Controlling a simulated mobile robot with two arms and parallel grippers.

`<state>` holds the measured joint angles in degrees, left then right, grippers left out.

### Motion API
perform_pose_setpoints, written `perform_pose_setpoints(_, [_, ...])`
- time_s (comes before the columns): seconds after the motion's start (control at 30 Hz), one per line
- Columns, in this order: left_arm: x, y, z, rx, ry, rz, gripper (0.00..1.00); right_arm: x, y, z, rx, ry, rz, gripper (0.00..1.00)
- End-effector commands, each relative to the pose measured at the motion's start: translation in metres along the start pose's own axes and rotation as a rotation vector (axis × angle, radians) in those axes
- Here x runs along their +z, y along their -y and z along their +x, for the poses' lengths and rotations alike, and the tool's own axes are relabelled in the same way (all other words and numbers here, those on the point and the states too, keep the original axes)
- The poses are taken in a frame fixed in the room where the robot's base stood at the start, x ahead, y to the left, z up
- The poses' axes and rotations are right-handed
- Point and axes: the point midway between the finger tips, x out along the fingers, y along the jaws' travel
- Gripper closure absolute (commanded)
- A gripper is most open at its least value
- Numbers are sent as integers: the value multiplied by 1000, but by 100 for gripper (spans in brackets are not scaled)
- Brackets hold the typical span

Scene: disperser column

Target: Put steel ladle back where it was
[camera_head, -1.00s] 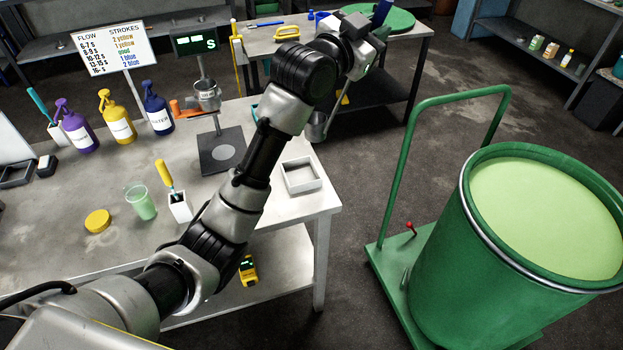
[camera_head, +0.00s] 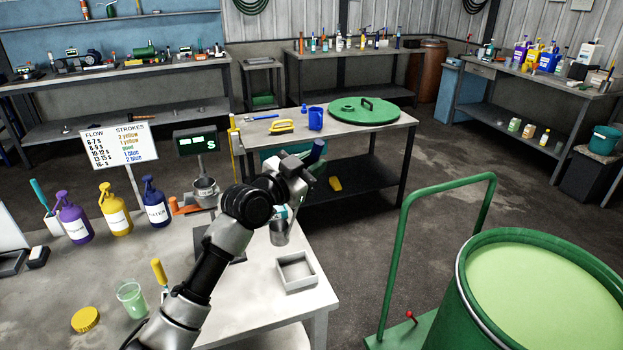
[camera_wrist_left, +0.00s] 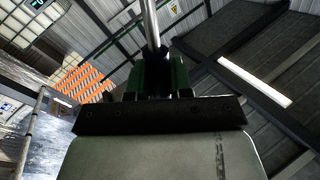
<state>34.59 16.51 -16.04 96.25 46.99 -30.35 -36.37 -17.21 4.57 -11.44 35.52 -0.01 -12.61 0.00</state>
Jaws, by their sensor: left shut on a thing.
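The steel ladle has a cup (camera_head: 279,232) that hangs low and a dark blue handle end (camera_head: 318,150) that points up. My left gripper (camera_head: 304,182) is shut on the ladle's handle, between the blue end and the cup. The cup shows over the back right part of the near bench (camera_head: 250,300), behind a white square tray (camera_head: 296,271); I cannot tell how high it is. In the left wrist view a steel rod (camera_wrist_left: 150,25) rises from between the dark jaws (camera_wrist_left: 158,80). My right gripper is not in view.
A small metal cup (camera_head: 205,190) on a stand, a display (camera_head: 196,141) and several pump bottles (camera_head: 116,214) are left of my arm. A green drum (camera_head: 540,300) on a trolley stands right. A second table (camera_head: 385,130) with a green lid (camera_head: 371,110) is behind.

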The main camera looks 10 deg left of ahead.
Motion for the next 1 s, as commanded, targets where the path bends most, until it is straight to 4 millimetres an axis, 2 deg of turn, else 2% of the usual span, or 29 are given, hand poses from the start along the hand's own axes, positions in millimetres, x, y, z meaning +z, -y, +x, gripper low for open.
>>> perform_pose_setpoints(0.3, [34,-12,-4,0,-1,-1,100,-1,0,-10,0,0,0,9])
perform_pose_setpoints(0.6, [38,-13,-4,-1,-3,1,100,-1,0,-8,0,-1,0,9])
perform_pose_setpoints(0.93, [46,-16,-5,-1,-3,2,100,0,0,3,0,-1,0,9])
perform_pose_setpoints(0.97, [47,-17,-5,0,0,-1,78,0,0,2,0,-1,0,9])
perform_pose_setpoints(1.0, [46,-16,-5,0,0,-1,72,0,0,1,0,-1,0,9])
